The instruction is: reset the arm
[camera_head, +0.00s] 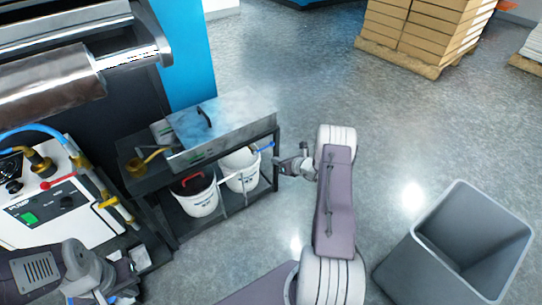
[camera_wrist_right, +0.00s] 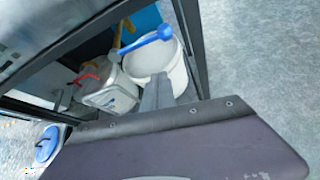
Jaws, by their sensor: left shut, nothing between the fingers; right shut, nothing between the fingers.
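My right arm reaches up the middle of the head view. Its gripper (camera_head: 281,166) is shut and empty, just right of the black cart's (camera_head: 277,150) right end. In the right wrist view its grey fingers (camera_wrist_right: 158,90) are together, in front of the white bucket (camera_wrist_right: 150,58) without visibly holding it. My left gripper (camera_head: 122,288) is at the lower left of the head view, near the white pump unit (camera_head: 75,232). It is shut with nothing seen in it, and the picture's bottom edge cuts off part of its arm.
The cart carries a metal tray (camera_head: 235,118) on top. Below are a bucket with a red item (camera_head: 197,200) and a white bucket (camera_head: 240,172). A blue-ended tool (camera_head: 264,147) sticks out there. A grey bin (camera_head: 410,262) stands at right. Boxes (camera_head: 420,30) stand behind; floor between is clear.

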